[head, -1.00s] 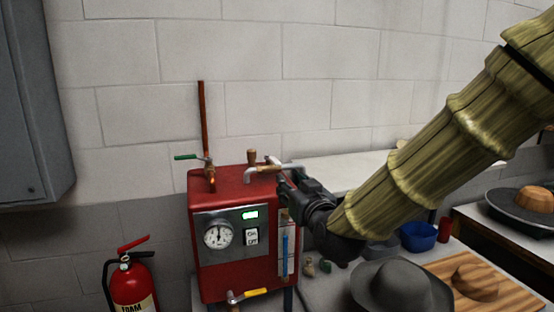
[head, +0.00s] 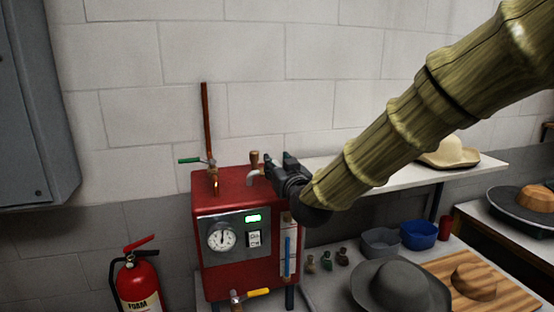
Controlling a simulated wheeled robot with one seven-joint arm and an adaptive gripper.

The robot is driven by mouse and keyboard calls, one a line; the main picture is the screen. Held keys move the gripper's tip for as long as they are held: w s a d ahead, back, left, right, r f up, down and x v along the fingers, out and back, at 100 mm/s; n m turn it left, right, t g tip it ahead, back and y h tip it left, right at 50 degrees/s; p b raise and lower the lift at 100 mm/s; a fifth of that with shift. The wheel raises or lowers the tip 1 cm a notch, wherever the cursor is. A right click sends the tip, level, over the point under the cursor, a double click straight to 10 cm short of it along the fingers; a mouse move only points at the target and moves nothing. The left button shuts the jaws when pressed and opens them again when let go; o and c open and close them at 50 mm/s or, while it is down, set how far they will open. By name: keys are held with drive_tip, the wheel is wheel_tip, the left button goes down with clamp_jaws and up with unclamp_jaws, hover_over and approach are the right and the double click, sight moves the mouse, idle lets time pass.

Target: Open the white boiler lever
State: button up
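The boiler (head: 236,190) is a red box with a gauge, a green display and an on/off switch on its front. On its top right, a bent whitish-grey pipe (head: 253,178) stands beside an upright wooden-coloured knob (head: 254,157). Any lever arm on this fitting is hidden behind my gripper. My gripper (head: 278,161) is just right of the fitting, above the boiler's top right edge. Its two dark fingertips are apart and point up and left. I cannot tell whether they touch the fitting or have anything between them.
A green-handled valve (head: 189,160) and copper pipe (head: 205,120) rise at the boiler's left. A yellow-handled valve (head: 255,293) is low in front. A fire extinguisher (head: 138,285) stands left. A grey hat (head: 395,290), blue bowl (head: 419,235) and shelf (head: 470,172) lie right.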

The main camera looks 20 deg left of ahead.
drive_tip(key=shift+w+a, duration=0.25)
drive_tip(key=shift+w, duration=0.15)
clamp_jaws()
